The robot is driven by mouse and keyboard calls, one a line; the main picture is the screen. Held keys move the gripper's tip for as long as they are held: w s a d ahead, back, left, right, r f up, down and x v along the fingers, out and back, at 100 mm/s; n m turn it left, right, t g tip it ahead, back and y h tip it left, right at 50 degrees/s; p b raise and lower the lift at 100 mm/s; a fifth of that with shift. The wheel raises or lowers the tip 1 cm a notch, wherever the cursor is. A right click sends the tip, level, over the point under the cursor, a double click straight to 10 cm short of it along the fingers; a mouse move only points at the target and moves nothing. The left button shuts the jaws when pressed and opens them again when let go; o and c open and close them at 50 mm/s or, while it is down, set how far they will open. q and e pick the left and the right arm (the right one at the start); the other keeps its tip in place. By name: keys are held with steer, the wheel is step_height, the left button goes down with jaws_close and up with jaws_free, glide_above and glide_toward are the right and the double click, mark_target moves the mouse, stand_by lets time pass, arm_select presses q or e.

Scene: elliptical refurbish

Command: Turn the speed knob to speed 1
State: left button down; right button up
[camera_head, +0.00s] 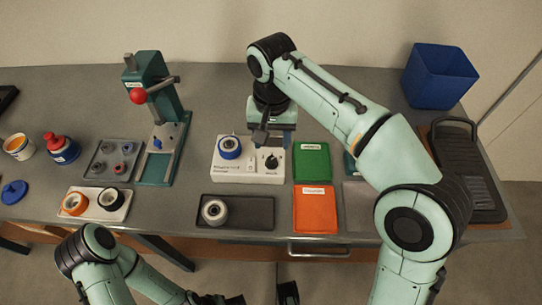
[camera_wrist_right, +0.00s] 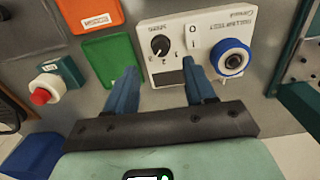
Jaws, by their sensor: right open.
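The black speed knob (camera_head: 271,162) sits on the right part of the white control box (camera_head: 226,172). In the right wrist view the knob (camera_wrist_right: 160,44) has small numbers around it; I cannot surely tell which one its pointer faces. My right gripper (camera_head: 268,132) is over the back edge of the box, behind the knob. Its fingers (camera_wrist_right: 161,76) are spread and empty, with the knob beyond and between their tips in the picture, apart from them. My left gripper (camera_head: 262,296) is partly cut off at the bottom edge, away from the box.
A blue-ringed round part (camera_head: 229,147) sits on the box left of the knob, with a switch (camera_wrist_right: 193,36) between them. Green (camera_head: 311,163) and orange (camera_head: 315,208) trays lie to the right. A green press (camera_head: 160,120) stands left. A red button (camera_wrist_right: 40,96) is nearby.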

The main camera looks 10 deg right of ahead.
mark_target(272, 159)
step_height(272, 159, down, 7)
steer(key=shift+w+f+b, duration=0.1)
steer(key=shift+f+b, duration=0.05)
steer(key=shift+b, duration=0.6)
jaws_close()
